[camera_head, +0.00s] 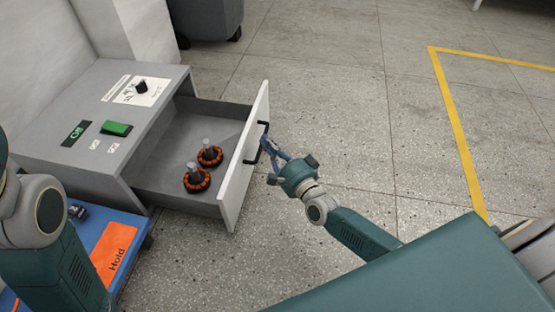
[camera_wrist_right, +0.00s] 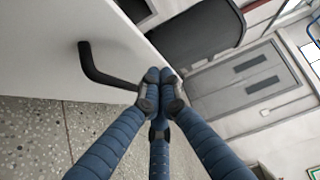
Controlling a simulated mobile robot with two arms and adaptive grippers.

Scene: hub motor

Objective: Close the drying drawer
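The drying drawer (camera_head: 243,170) is pulled well out of its grey unit (camera_head: 85,150), with its white front facing right. Two orange-and-black hub motors (camera_head: 197,181) with upright shafts sit inside it. My right gripper (camera_head: 266,145) is at the drawer front, over the handle. In the right wrist view my gripper's blue fingertips (camera_wrist_right: 159,76) are together beside the white front (camera_wrist_right: 50,40). The handle bar (camera_wrist_right: 105,75) runs behind the left finger; I cannot tell if it is gripped. My left gripper is not in view.
The unit's top has a green button (camera_head: 116,128), a small display (camera_head: 75,133) and a dark knob (camera_head: 141,87). A blue surface with an orange "Hold" panel (camera_head: 113,250) stands below left. Open speckled floor lies to the right, with yellow lines (camera_head: 455,120).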

